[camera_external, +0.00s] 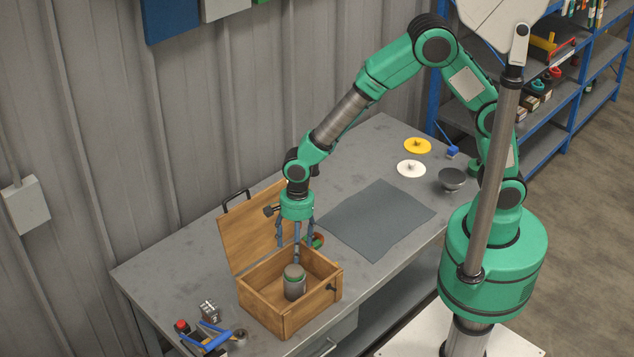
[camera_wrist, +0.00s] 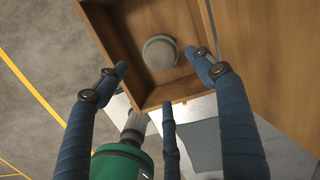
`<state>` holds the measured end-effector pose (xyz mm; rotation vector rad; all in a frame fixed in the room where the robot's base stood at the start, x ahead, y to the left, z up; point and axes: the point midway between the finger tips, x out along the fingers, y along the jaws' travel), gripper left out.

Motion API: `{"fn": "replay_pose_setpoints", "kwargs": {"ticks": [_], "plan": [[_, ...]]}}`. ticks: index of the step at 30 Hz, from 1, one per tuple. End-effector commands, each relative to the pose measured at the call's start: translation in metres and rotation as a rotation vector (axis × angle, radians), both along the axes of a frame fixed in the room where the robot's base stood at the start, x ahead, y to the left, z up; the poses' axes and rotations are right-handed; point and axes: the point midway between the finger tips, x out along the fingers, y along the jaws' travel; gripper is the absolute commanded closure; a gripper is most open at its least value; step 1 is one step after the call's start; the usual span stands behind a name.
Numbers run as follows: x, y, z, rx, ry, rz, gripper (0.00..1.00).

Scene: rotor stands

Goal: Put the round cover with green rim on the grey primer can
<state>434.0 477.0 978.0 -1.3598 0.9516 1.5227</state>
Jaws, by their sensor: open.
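The grey primer can (camera_external: 295,289) stands upright inside an open wooden box. A round cover with a green rim (camera_external: 294,271) appears to lie flat on top of the can; its round grey top also shows in the wrist view (camera_wrist: 160,53). My gripper (camera_external: 296,250) points down just above the cover, with its fingers spread and nothing between them. In the wrist view my gripper (camera_wrist: 157,78) is open, and its fingertips look apart from the cover. The can's side is hidden in the wrist view.
The wooden box (camera_external: 263,314) has walls around the can and a raised lid (camera_external: 243,237) behind my gripper. A red and green item (camera_external: 317,241) is partly hidden behind the fingers. A dark mat (camera_external: 378,218), yellow disc (camera_external: 417,146) and white disc (camera_external: 411,169) lie farther right.

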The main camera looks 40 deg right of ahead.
Motion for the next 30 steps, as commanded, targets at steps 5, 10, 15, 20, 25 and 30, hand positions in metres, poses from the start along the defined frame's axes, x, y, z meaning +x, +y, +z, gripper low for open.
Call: {"fn": "replay_pose_setpoints", "kwargs": {"ticks": [5, 10, 15, 20, 25, 30], "plan": [[0.001, -0.002, 0.023, 0.001, -0.001, 0.0, 0.32], [0.001, -0.004, 0.033, 0.0, 0.0, 0.0, 0.32], [0.001, -0.004, 0.034, 0.0, 0.001, 0.0, 0.32], [0.001, -0.004, 0.034, 0.0, 0.001, 0.0, 0.32], [0.001, -0.004, 0.034, 0.0, 0.0, 0.0, 0.32], [0.001, -0.004, 0.034, 0.0, 0.0, 0.0, 0.32]]}}
